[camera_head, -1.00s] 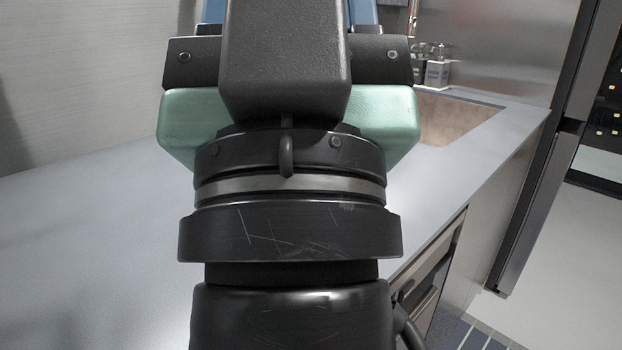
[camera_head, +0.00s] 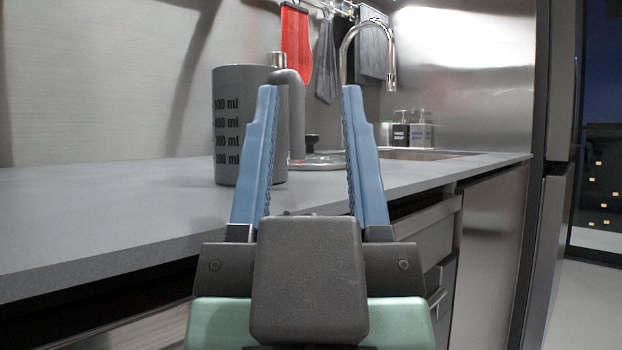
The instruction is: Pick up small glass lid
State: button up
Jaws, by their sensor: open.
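The small glass lid (camera_head: 325,161) lies on the grey counter, seen between my fingers in the head view. It has a dark knob on top and a thin metal rim; its left part is hidden behind my left finger and other things. My gripper (camera_head: 310,92) is open and empty, with two blue fingers pointing away from the camera. It appears nearer to the camera than the lid, and I see no contact.
A grey measuring cup (camera_head: 228,125) and a dark bottle (camera_head: 291,95) stand left of the lid. A chrome faucet (camera_head: 390,70), sink and soap dispensers (camera_head: 421,132) are behind. The counter's front edge (camera_head: 110,243) runs past my gripper. The left counter is clear.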

aim_at(314, 161)
jog(key=k+u, duration=0.15)
jog(key=u, duration=0.35)
jog(key=k+u, duration=0.15)
jog(key=u, duration=0.35)
jog(key=k+u, duration=0.2)
jog(key=u, duration=0.3)
